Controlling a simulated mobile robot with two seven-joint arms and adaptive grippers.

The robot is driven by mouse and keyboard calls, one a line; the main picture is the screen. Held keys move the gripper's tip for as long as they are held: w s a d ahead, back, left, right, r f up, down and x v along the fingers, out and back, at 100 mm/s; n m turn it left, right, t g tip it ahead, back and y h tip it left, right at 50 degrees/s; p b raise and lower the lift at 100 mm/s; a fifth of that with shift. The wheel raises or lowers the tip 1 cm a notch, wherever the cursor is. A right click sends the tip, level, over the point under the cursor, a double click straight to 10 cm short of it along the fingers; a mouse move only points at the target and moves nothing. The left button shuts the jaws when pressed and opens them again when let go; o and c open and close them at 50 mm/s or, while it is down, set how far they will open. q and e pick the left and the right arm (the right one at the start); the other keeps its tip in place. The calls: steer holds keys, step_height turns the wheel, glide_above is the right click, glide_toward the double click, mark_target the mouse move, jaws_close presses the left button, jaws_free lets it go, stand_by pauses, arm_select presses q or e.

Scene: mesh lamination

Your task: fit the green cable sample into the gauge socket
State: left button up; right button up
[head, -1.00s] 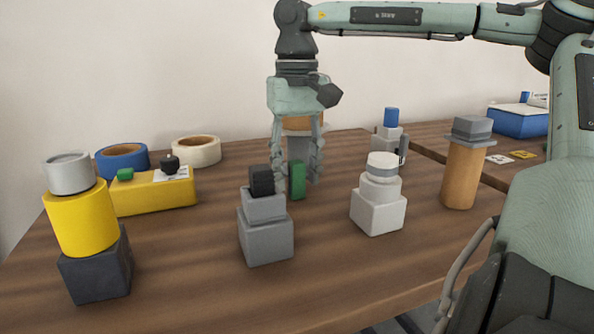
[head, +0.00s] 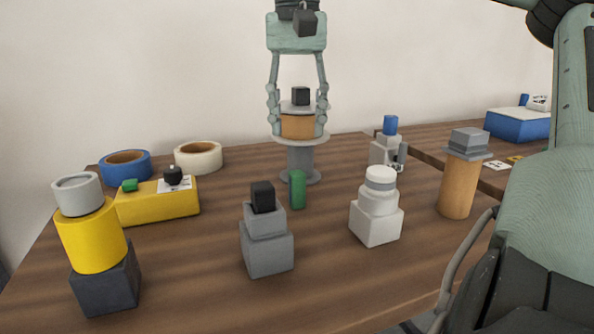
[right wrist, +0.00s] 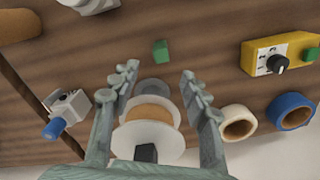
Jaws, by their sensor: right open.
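The green cable sample (head: 298,189) stands upright on the table, in front of a grey pedestal with an orange spool (head: 298,126). It also shows in the right wrist view (right wrist: 160,52), beyond my fingertips and apart from them. My right gripper (head: 297,108) is open and empty, fingers pointing down, higher than the sample in the head view. Its fingers (right wrist: 160,82) appear on either side of the spool; I cannot tell whether they touch it. I cannot tell for sure which thing is the gauge socket. My left gripper is not in view.
A grey stepped block with a black top (head: 267,247) and a white stepped block (head: 377,220) stand in front. A yellow box (head: 150,205), tape rolls (head: 198,158) and a yellow cylinder stack (head: 93,242) are left. An orange cylinder (head: 458,190) stands right.

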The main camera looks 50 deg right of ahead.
mark_target(297, 172)
steer(key=m, duration=0.3)
steer(key=f+m+p, duration=0.1)
steer(key=m, duration=0.2)
steer(key=f+m, duration=0.1)
steer(key=m, duration=0.3)
steer(key=shift+p, duration=0.35)
steer(key=shift+f+m, duration=0.25)
steer(key=shift+m, duration=0.95)
step_height(297, 172, down, 8)
steer(key=shift+w+r, duration=0.1)
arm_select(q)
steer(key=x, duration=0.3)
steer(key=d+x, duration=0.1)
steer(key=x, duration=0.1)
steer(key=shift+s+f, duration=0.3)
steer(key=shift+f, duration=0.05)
arm_select(e)
jaws_close()
